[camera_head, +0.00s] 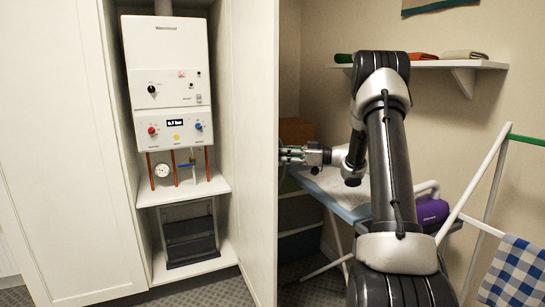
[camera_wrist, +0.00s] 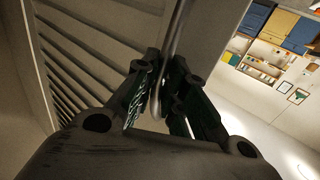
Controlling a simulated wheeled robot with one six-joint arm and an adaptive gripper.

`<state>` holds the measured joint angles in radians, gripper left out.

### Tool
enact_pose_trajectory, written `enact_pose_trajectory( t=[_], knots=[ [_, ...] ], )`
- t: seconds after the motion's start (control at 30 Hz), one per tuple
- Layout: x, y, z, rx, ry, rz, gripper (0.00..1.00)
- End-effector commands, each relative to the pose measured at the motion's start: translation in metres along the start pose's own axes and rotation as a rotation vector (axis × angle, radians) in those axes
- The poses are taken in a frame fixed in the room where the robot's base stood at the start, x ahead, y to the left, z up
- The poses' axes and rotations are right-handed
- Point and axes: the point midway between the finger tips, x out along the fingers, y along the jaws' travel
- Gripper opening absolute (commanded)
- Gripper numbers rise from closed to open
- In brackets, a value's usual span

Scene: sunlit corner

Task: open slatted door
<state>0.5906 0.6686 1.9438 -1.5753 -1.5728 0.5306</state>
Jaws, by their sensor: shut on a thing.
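The slatted door (camera_wrist: 75,75) fills the left of the wrist view, with dark slats in a pale frame. In the head view I take the tall white panel (camera_head: 255,140) right of the boiler to be this door, swung out from the cupboard, its slats facing away. A curved metal handle (camera_wrist: 176,38) runs down between my fingers in the wrist view. My gripper (camera_wrist: 158,98) is shut on this handle. In the head view my gripper (camera_head: 287,155) is at the right of the panel's edge, its fingertips partly hidden.
The cupboard holds a white boiler (camera_head: 168,75) and a dark step stool (camera_head: 190,240). A white panel (camera_head: 60,150) stands left. Right are an ironing board (camera_head: 345,205), purple iron (camera_head: 432,212), drying rack (camera_head: 480,185) with a checked cloth (camera_head: 515,275), and a wall shelf (camera_head: 440,65).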

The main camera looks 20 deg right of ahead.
Motion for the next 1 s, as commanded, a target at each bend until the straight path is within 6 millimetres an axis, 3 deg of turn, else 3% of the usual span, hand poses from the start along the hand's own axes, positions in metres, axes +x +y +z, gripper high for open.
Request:
enact_pose_trajectory(
  t=[0.43,0.47,0.5,0.6,1.0],
  knots=[
    [-0.0037,0.0045,-0.0028,-0.004,0.003,0.003,0.0],
    [-0.0037,0.0046,-0.0029,-0.004,0.003,0.003,0.14],
    [-0.0036,0.0045,-0.0029,-0.005,0.003,0.003,0.22],
    [-0.0035,0.0042,-0.0022,-0.004,0.002,0.003,0.35],
    [-0.0108,0.0044,-0.001,-0.002,0.001,0.005,0.35]
  ],
)
